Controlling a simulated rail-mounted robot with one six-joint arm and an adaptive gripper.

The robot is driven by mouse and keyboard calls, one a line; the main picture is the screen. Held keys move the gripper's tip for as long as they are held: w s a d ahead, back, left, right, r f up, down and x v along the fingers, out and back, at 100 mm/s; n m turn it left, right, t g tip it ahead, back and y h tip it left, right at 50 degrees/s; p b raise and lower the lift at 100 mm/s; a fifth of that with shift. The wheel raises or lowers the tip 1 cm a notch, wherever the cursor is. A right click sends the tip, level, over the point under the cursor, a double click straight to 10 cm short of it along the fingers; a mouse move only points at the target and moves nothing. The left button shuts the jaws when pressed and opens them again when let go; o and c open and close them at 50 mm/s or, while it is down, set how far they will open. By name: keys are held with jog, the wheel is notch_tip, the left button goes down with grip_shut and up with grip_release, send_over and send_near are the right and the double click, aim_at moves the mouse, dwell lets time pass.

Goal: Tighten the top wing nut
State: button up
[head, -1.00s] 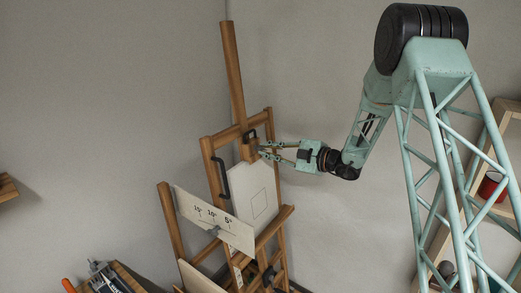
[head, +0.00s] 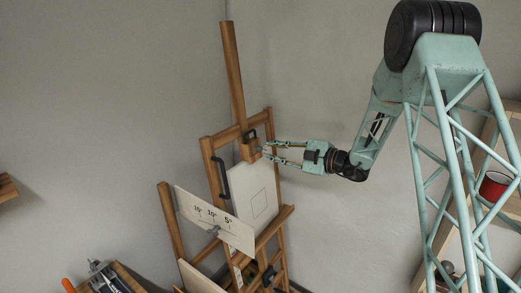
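A wooden easel (head: 212,165) stands in the corner with a tall mast (head: 233,75). A wooden block (head: 250,150) sits on the mast near the top of the frame, with a black handle (head: 250,134) above it. My gripper (head: 266,150) is just right of this block, pointing left at its side. Its two fingers are apart, with a gap between the tips. The top wing nut is too small to make out clearly; a small pale spot shows between the fingertips and the block. I cannot tell whether the fingers touch anything.
A white board with a drawn square (head: 256,196) rests on the easel below my gripper. An angle-scale board (head: 214,220) is at its front left, with a black handle (head: 223,178) above. A red pot (head: 493,185) is on shelves at right. Tools (head: 104,278) lie lower left.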

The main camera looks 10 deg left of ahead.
jog(key=v, duration=0.3)
jog(key=shift+s+d, duration=0.1)
jog(key=shift+d, duration=0.1)
dwell(0.6)
jog(key=s+a+r+n+g+h+b, duration=0.1)
jog(key=s+r+n+g+b, duration=0.25)
jog(key=s+n, duration=0.75)
jog(key=s+a+r+n+g+h+b, duration=0.1)
jog(key=s+r+n+g+b, duration=0.45)
jog(key=s, duration=0.95)
jog(key=s+d+f+n+t+h+b, duration=0.1)
jog(key=s+d+f+n+h+b, duration=0.15)
jog(key=s+n, duration=0.55)
jog(key=s+d+f+n+t+h+b, duration=0.1)
jog(key=s+d+f+n+h+b, duration=0.25)
jog(key=s, duration=0.65)
jog(key=s+d+f+n+t+h+b, duration=0.1)
jog(key=s+d+f+n+h+b, duration=0.2)
jog(key=s+d+n, duration=0.7)
jog(key=s+d+f+n+t+h+b, duration=0.2)
jog(key=s+d+f+n, duration=0.4)
jog(key=s+d+n, duration=0.4)
jog(key=shift+s+d+h+b, duration=0.45)
jog(key=shift+h+b, duration=0.25)
jog(key=shift+b, duration=0.45)
